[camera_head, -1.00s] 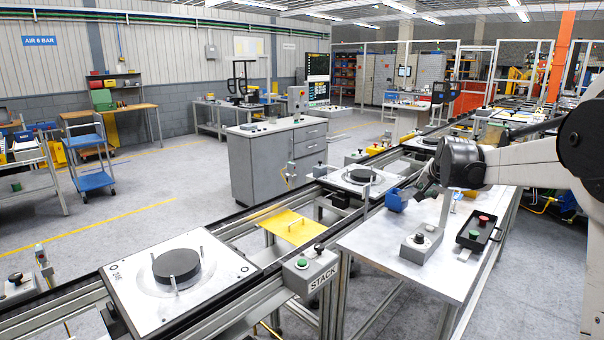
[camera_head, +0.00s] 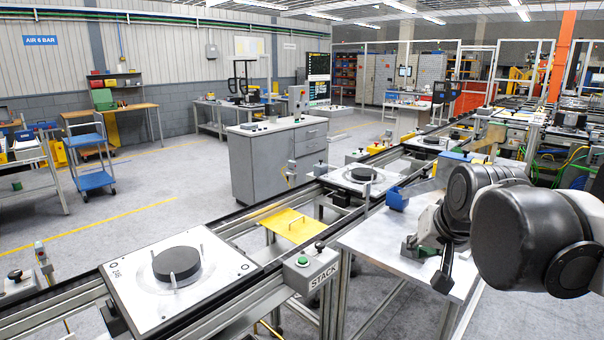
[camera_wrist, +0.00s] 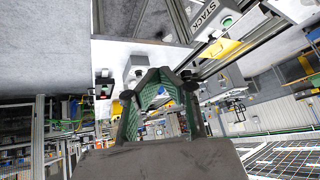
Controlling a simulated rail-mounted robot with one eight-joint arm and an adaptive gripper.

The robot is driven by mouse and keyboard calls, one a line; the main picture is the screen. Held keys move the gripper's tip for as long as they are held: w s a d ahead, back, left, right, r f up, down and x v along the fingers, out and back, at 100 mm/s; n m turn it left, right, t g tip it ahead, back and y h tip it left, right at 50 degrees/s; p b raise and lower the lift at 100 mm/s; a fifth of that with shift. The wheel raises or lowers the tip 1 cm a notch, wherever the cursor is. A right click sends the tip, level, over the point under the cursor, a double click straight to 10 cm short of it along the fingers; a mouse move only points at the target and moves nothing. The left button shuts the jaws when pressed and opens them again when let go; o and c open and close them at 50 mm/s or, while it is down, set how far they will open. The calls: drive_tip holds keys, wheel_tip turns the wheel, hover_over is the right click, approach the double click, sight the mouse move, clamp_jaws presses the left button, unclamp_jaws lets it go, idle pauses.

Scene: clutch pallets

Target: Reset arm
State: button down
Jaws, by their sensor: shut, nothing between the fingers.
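My gripper (camera_head: 412,246) is above the grey-white side table (camera_head: 362,238) in the head view, at the end of my arm, which fills the right side. In the wrist view my gripper (camera_wrist: 154,74) shows its green-padded fingers closed with no object between them. The arm hides much of the table top and what stood on it in the head view.
A pallet (camera_head: 120,272) with a black disc (camera_head: 177,263) sits on the near conveyor. Another pallet (camera_head: 345,184) with a disc is further along. The STACK button box (camera_head: 311,268), a yellow plate (camera_head: 290,226) and a blue block (camera_head: 397,199) are near the table.

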drive_tip(key=s+a+f+n, duration=0.1)
drive_tip(key=s+f, duration=0.3)
drive_tip(key=s, duration=0.3)
drive_tip(key=s+a+f+n, duration=0.1)
drive_tip(key=s+f, duration=0.3)
drive_tip(key=s, duration=0.4)
drive_tip(key=shift+s+a+f+n+g, duration=0.3)
drive_tip(key=shift+a+f, duration=0.1)
drive_tip(key=shift+a, duration=0.15)
